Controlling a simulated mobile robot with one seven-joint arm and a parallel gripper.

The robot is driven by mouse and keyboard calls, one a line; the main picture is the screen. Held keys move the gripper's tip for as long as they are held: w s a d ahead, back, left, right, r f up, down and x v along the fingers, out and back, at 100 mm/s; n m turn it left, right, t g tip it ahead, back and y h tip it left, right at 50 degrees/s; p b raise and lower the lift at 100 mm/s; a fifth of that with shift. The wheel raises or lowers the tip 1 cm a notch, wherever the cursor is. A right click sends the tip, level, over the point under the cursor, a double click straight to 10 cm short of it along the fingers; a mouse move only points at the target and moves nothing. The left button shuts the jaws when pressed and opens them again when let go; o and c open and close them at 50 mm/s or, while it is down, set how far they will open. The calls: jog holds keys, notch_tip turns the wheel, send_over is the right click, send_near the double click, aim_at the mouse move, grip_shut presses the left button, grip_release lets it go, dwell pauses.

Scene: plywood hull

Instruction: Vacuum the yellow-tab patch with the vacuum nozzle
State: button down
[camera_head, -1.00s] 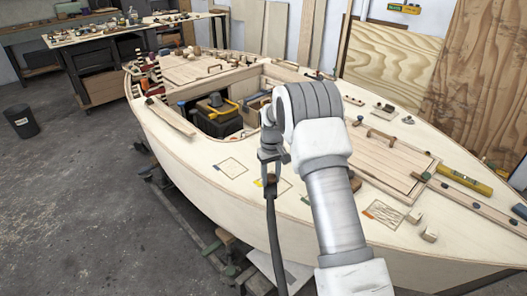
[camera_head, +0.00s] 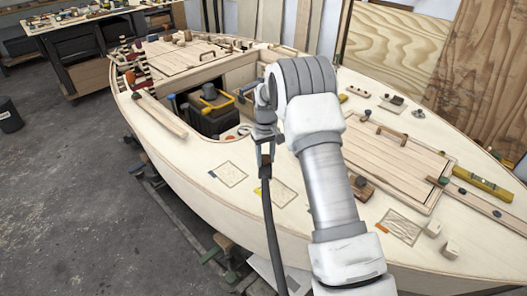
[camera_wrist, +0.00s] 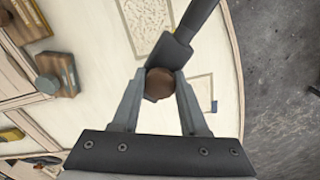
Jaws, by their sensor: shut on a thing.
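My gripper (camera_head: 265,143) is shut on the vacuum nozzle (camera_wrist: 170,52), a dark grey piece with a brown round part between the fingers. A dark hose (camera_head: 270,215) hangs down from it. The nozzle is above the deck; whether it touches is unclear. The yellow-tab patch (camera_head: 284,193) is a thin outlined square on the deck, right of the hose in the head view, with its yellow tab at the left.
A blue-tab patch (camera_head: 228,174) lies left of the hose, and an orange-tab patch (camera_head: 400,227) lies right of my arm. A plank hatch (camera_head: 400,160), a level (camera_head: 482,183) and small blocks occupy the deck. An open cockpit (camera_head: 205,110) holds tools.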

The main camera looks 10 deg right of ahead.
aim_at(265, 170)
jog(key=shift+w+f, duration=0.1)
jog(key=shift+f+b, duration=1.55)
jog(key=shift+f, duration=1.3)
jog(key=shift+f+b, duration=0.75)
jog(key=shift+f, duration=0.3)
jog(key=shift+r, duration=0.1)
jog(key=shift+s+d+r, duration=0.1)
jog(key=shift+s+d, duration=0.45)
jog(key=shift+s, duration=0.25)
jog(key=shift+s+d, duration=0.55)
jog(key=shift+s, duration=0.25)
jog(key=shift+s+d+b, duration=0.1)
jog(key=shift+s+d, duration=0.6)
jog(key=shift+s, duration=0.35)
jog(key=shift+s+d+b, duration=0.15)
jog(key=shift+s+d, duration=0.5)
jog(key=shift+s, duration=0.4)
jog(key=shift+s+d+b, duration=0.1)
jog(key=shift+s+d, duration=0.6)
jog(key=shift+s, duration=0.35)
